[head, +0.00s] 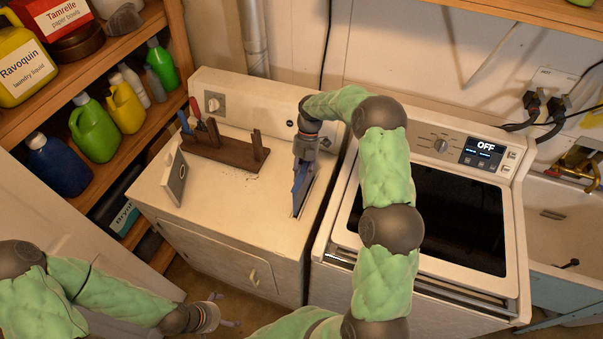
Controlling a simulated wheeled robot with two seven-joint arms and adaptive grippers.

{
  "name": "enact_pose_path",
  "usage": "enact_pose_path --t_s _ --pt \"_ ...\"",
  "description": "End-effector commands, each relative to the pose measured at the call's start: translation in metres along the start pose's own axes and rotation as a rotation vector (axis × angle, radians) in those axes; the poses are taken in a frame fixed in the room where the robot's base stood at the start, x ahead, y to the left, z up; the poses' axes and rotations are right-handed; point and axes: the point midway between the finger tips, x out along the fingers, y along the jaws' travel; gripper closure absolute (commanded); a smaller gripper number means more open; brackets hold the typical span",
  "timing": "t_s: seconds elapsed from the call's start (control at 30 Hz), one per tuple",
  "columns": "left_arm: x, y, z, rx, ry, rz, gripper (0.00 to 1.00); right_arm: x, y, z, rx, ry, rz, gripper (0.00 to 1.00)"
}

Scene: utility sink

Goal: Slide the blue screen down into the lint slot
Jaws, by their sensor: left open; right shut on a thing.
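The blue screen (299,187) is a thin, dark blue panel standing on edge, steeply upright, over the top of the left white machine. My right gripper (302,163) is shut on its upper end, pointing down. The lint slot (306,194) is a narrow dark opening with a pale rim near the right side of that machine's top. The screen's lower edge is at the slot; I cannot tell how far inside it is. My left gripper (222,312) is open and empty, low in front of the same machine.
A brown wooden rack (215,155) with coloured-handled tools stands left of the slot. A pale panel with a round mark (174,177) stands near the left edge. A second machine with a dark lid (450,215) is on the right, beneath my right arm. Shelves with bottles stand left.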

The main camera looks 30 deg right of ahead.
Motion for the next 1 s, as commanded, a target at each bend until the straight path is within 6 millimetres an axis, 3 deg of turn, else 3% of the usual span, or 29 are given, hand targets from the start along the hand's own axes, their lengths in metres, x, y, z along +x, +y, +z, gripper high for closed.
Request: enact_pose_path --t_s 1.0 --pt "0.0055 -0.0019 -0.0002 0.000 0.000 0.000 0.00 -0.0002 -0.0001 -0.0003 0.000 0.000 0.000 1.00"
